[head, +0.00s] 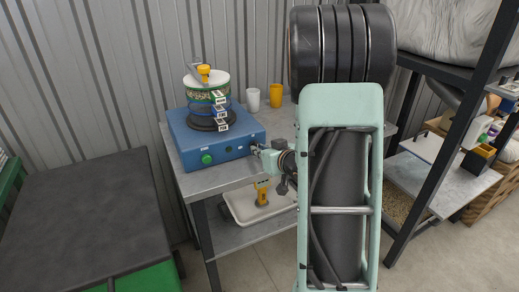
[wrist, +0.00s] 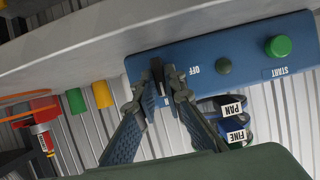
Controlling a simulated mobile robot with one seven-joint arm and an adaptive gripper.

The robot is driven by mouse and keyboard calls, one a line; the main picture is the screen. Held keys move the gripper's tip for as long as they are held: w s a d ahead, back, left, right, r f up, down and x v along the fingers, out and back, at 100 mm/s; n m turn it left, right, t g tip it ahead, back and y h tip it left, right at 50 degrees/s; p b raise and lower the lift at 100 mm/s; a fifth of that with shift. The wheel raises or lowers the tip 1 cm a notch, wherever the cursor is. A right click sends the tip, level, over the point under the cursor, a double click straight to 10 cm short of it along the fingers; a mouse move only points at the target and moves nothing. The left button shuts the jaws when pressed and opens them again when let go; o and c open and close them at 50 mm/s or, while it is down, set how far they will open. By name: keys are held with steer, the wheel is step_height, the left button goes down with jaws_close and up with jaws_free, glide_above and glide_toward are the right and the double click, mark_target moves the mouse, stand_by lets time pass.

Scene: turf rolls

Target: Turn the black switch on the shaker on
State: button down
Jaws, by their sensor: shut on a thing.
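The shaker (head: 182,136) is a blue box on a grey table, with a stack of sieves (head: 207,107) on top. The black switch (wrist: 157,70) is near the panel's end, partly hidden by my fingers. My gripper (wrist: 166,88) is shut on the switch, one fingertip on each side. In the head view my gripper (head: 264,153) is at the right end of the panel; the switch's setting is unclear.
A white cup (head: 253,99) and a yellow cup (head: 275,95) stand behind the shaker. A white tray (head: 235,210) with a yellow tool (head: 262,191) is on the lower shelf. A dark-topped bench (head: 75,220) is at left, a black-framed shelf (head: 440,145) at right.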

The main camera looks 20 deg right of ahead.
steer(key=c, duration=2.3)
jaws_free()
steer(key=v, duration=1.2)
steer(key=shift+d, duration=0.1)
steer(key=shift+r, duration=0.15)
